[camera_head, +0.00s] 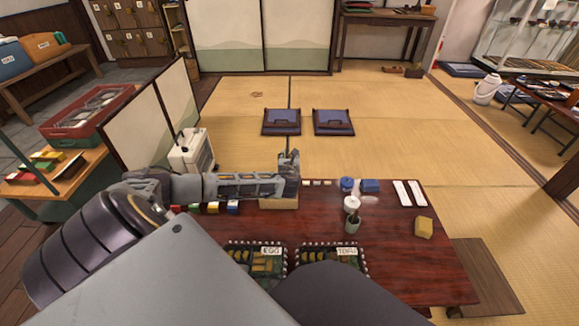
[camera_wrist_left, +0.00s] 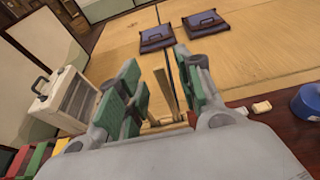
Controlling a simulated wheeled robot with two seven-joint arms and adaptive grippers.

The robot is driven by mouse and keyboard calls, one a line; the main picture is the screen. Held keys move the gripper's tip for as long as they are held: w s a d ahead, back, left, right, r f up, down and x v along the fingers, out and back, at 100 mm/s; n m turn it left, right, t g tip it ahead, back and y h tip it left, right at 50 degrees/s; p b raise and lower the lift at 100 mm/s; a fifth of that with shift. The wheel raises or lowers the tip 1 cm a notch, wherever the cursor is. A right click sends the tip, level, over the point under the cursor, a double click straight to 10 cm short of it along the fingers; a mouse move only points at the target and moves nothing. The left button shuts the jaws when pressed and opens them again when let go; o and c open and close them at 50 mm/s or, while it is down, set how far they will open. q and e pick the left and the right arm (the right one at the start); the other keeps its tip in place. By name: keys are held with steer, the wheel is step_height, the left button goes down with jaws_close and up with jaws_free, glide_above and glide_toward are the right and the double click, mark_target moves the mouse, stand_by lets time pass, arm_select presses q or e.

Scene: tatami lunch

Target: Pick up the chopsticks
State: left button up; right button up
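My left gripper (camera_head: 289,160) is over the far left part of the dark red table (camera_head: 315,225), above a light wooden box (camera_head: 278,203). In the left wrist view, the fingers of the left gripper (camera_wrist_left: 158,70) are apart, with green pads facing each other. Thin pale wooden sticks (camera_wrist_left: 164,92), which look like the chopsticks, stand upright in the gap between the fingers, above the box (camera_wrist_left: 165,126). I cannot tell whether the pads touch them. The gripper hides them in the head view. My right gripper is not in view.
Two bento boxes, labelled EGG (camera_head: 271,251) and TOFU (camera_head: 347,251), lie near me. A green cup (camera_head: 352,225), blue containers (camera_head: 370,186), white strips (camera_head: 402,193) and a yellow block (camera_head: 423,227) are to the right. Colored blocks (camera_head: 213,208) line the left edge. The table's centre is mostly clear.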

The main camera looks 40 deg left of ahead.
arm_select(q)
steer(key=shift+w+a+f, duration=0.15)
steer(key=shift+w+a, duration=0.2)
stand_by(0.3)
steer(key=c, duration=0.8)
